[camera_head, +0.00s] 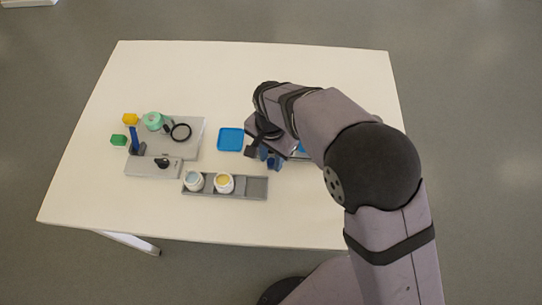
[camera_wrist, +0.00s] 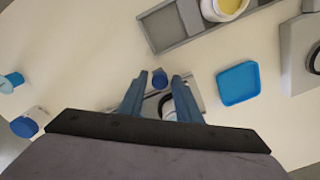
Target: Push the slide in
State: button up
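In the wrist view, a small blue knob (camera_wrist: 160,78) shows just beyond and between my fingertips. It appears to belong to a grey metal part (camera_wrist: 150,100), likely the slide, lying low between the fingers. A dark ring and a pale round part show behind the fingers, mostly hidden. My gripper (camera_wrist: 157,82) has two blue fingers, open and apart, one on each side of the knob; I cannot tell whether either touches it. In the head view my gripper (camera_head: 266,160) is right of the blue square tray, and my arm hides most of the slide's surroundings.
A blue square tray (camera_head: 230,139) lies left of my gripper. A grey rack (camera_head: 256,188) with two jars, one with yellow contents (camera_head: 224,183), lies in front. Blue-capped items (camera_wrist: 25,126) are at the wrist view's left.

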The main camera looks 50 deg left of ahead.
grip_shut()
jog(key=w+d, duration=0.3)
jog(key=shift+w+d+r, duration=0.1)
jog(key=shift+w+d, duration=0.1)
jog(key=shift+w, duration=0.05)
jog(key=shift+s+a, duration=0.1)
jog(key=shift+o, duration=1.9)
grip_release()
notch_tip(320, 180, up, 7)
jog(key=b, duration=0.2)
jog(key=shift+r, duration=0.15)
